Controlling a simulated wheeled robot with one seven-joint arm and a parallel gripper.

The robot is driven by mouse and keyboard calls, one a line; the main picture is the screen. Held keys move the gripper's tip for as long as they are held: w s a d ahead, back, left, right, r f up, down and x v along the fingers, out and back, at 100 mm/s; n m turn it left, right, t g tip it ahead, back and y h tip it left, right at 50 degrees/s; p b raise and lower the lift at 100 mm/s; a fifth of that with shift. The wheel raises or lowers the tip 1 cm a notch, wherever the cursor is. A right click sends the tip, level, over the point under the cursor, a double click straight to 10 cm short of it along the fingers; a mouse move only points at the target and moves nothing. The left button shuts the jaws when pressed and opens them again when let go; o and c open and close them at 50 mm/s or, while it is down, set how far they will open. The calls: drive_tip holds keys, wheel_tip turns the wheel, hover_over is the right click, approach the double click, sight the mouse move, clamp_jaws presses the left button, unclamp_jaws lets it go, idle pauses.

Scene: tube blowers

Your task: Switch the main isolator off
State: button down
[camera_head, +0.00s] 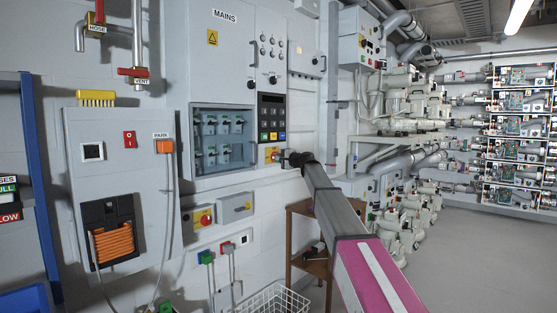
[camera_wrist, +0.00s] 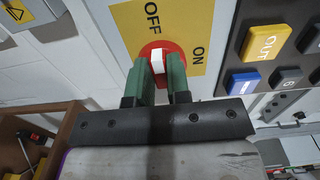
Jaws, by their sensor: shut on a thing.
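The main isolator (camera_head: 270,155) is a red rotary switch on a yellow plate, low on the MAINS cabinet (camera_head: 228,50). In the wrist view its yellow plate (camera_wrist: 215,18) carries OFF above the dial and ON to its right. The red dial has a white-tipped handle (camera_wrist: 158,62). My gripper (camera_wrist: 164,68) has its green fingers shut on either side of this handle. The handle seems to lie along the fingers, roughly towards OFF, but the fingers hide part of it. In the head view my gripper (camera_head: 284,158) reaches the isolator from the right.
A keypad (camera_head: 271,117) with coloured keys sits just above the isolator. A glazed breaker window (camera_head: 222,140) is to its left. Below are a red emergency button (camera_head: 205,219), a grey switch box (camera_head: 236,208), a wooden stand (camera_head: 313,262) and a wire basket (camera_head: 275,300).

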drive_tip(key=c, duration=1.1)
unclamp_jaws()
drive_tip(key=v, duration=1)
drive_tip(key=shift+s+d, duration=0.3)
